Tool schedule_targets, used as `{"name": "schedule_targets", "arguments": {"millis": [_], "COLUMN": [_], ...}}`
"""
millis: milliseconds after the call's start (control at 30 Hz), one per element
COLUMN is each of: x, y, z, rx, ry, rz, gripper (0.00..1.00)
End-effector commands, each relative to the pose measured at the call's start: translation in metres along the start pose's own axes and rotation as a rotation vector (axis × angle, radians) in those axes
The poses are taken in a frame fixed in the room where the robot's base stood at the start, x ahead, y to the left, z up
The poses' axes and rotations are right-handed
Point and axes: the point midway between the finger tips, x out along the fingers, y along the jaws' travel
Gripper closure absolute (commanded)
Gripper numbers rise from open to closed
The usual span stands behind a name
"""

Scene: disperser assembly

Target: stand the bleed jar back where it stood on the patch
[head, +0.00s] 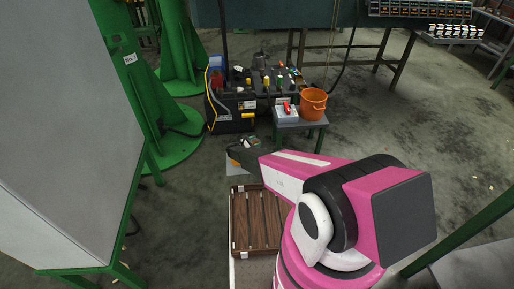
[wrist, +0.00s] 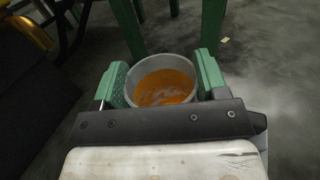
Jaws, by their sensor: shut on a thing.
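The bleed jar (wrist: 163,88) is a round grey cup with orange liquid in it, seen from above in the wrist view. My gripper (wrist: 162,76) is shut on it, with a green finger pad on each side of its wall. In the head view my gripper (head: 244,150) reaches forward past the wooden slatted crate, low in front of the black machine. A bit of orange shows under it there. A pale grey patch (head: 238,170) shows just below the gripper, partly hidden by my arm. I cannot tell whether the jar touches it.
A wooden slatted crate (head: 252,222) lies on the near side. A small grey table (head: 302,122) holds an orange bucket (head: 313,103) and a switch box (head: 286,112). The black machine (head: 232,115) stands behind. Green frames stand at left. Floor at right is mostly clear.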

Motion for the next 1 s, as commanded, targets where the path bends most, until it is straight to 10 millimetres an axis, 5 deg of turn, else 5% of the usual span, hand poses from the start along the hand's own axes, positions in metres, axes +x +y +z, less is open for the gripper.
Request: {"name": "schedule_targets", "arguments": {"millis": [267,533,933,967,1000], "x": [0.015,0.014,0.014,0.014,0.014], "y": [0.004,0.004,0.003,0.003,0.003], "z": [-0.013,-0.047,-0.051,-0.052,-0.051], "rx": [0.000,0.000,0.000,0.000,0.000], "ry": [0.000,0.000,0.000,0.000,0.000], "rz": [0.000,0.000,0.000,0.000,0.000], "gripper": [0.74,0.74,0.74,0.31,0.17]}}
